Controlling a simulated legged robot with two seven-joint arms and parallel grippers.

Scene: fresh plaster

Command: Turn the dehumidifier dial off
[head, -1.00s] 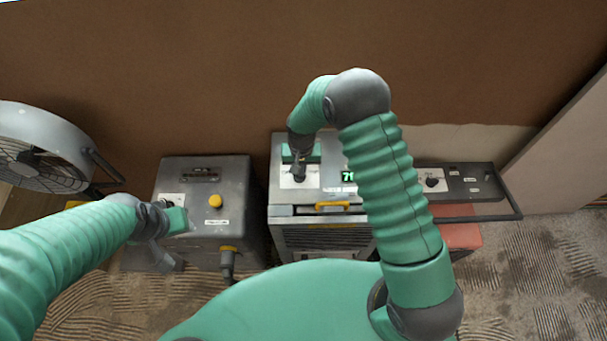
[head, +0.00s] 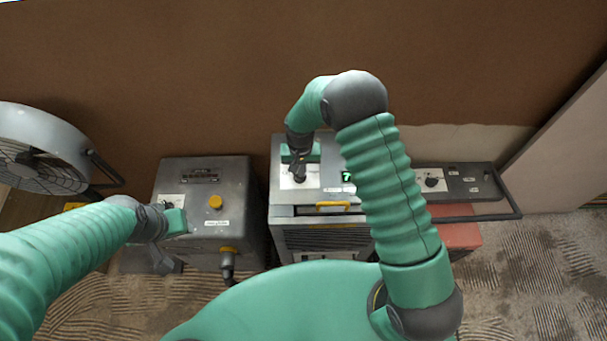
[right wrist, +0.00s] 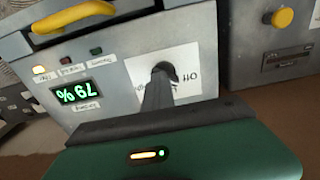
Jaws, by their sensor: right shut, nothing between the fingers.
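The dehumidifier (head: 283,197) is the middle grey box, with a yellow handle and a green display (right wrist: 77,94) that reads 79%, upside down in the right wrist view. Its dark dial (right wrist: 164,70) is on a white label plate and is mostly hidden behind my fingers, so its setting cannot be read. My right gripper (head: 298,174) is shut and empty, its tips at the dial; it also shows in the right wrist view (right wrist: 157,92). Whether the tips touch the dial is unclear. My left gripper (head: 167,262) hangs by the left grey box, its jaws unclear.
The left grey box (head: 235,190) has a yellow button and a plug. A fan (head: 40,150) stands at far left. On the right, a dark panel with a knob (head: 470,185) and a bar handle sits above a red box (head: 458,236). A brown wall is close behind.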

